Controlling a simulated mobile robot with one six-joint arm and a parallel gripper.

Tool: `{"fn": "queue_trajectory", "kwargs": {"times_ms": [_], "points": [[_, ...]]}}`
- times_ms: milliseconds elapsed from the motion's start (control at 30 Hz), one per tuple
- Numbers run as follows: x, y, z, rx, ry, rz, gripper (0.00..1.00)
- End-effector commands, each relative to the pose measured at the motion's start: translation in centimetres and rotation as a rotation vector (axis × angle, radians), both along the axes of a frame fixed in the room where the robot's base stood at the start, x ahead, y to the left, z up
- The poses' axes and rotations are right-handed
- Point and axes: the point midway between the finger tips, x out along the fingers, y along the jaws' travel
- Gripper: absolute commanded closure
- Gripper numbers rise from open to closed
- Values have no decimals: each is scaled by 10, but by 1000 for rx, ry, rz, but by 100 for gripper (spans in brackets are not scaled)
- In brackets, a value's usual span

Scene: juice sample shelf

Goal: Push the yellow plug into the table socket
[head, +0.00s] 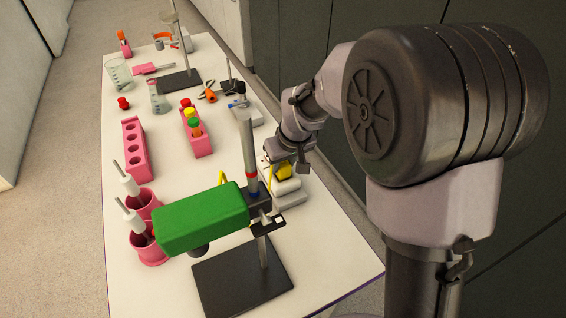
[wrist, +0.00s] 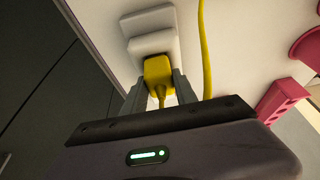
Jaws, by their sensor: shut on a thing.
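The yellow plug (wrist: 157,74) is between the two fingers of my gripper (wrist: 159,84), which is shut on it. Its front end meets or nearly meets the white table socket (wrist: 153,43) in the wrist view; I cannot tell whether its pins are in. The plug also shows in the head view (head: 284,171), just above the white stepped socket block (head: 288,199) at the table's right edge. A yellow cord (wrist: 204,45) runs beside the socket to the right in the wrist view. The plug's front face and the socket holes are hidden.
A stand with a green box (head: 200,218) is close in front of the socket, its post left of my gripper. Pink cups (head: 150,250), a pink rack (head: 136,150) and a tube rack (head: 201,146) stand further left. The table's middle is clear.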

Motion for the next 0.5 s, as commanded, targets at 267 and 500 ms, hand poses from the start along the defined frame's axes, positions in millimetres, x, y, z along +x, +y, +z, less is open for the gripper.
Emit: {"fn": "queue_trajectory", "kwargs": {"times_ms": [267,500], "points": [[-1,0,-3,-1,5,0,48],[-1,0,-2,0,3,0,41]]}}
